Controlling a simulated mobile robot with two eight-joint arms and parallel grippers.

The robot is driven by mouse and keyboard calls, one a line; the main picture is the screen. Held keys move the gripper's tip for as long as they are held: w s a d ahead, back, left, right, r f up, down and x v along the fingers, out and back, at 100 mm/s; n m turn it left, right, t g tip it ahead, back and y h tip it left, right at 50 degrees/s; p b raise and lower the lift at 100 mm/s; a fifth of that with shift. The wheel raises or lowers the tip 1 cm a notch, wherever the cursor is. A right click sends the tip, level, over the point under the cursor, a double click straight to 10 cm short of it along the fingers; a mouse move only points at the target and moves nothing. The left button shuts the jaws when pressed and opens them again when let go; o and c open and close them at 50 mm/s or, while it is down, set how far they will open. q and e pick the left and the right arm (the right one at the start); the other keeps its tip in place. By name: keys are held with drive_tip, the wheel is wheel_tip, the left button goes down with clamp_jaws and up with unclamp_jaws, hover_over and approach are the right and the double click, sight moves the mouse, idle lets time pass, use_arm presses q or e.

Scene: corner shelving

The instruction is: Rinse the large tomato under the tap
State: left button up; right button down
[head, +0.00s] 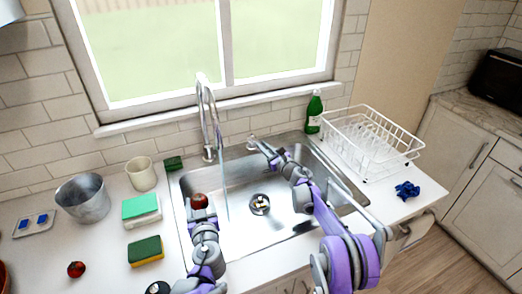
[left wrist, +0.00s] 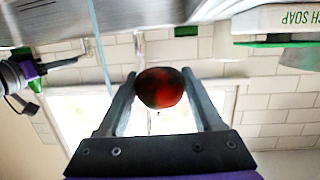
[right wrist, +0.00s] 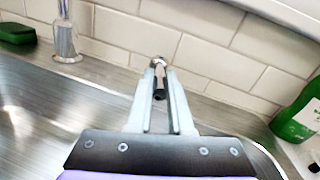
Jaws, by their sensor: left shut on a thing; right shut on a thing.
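The large red tomato (head: 199,201) is held between the fingers of my left gripper (left wrist: 160,100), over the left part of the steel sink (head: 245,238). It also shows between the fingers in the left wrist view (left wrist: 160,88). The chrome tap (head: 205,110) arches over the sink, and a thin pale stream of water (head: 223,175) falls from it to the right of the tomato, apart from it. My right gripper (head: 254,142) is at the sink's back edge, shut on the small chrome tap lever (right wrist: 159,82).
A smaller tomato (head: 76,269), sponges (head: 146,250), a cup (head: 141,174) and a metal pot (head: 84,199) stand on the left counter. A green soap bottle (head: 314,112) and a white dish rack (head: 370,143) are at the right. The sink's middle is clear around the drain (head: 260,204).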

use_arm(q)
drive_tip(key=shift+w, duration=0.1)
use_arm(e)
drive_tip(key=shift+w+d+f+y, duration=0.1)
drive_tip(key=shift+d+y, duration=0.15)
drive_tip(key=shift+y, duration=0.05)
drive_tip(key=c, duration=0.8)
unclamp_jaws()
drive_tip(key=shift+c, duration=0.2)
use_arm(q)
drive_tip(key=shift+d, duration=0.1)
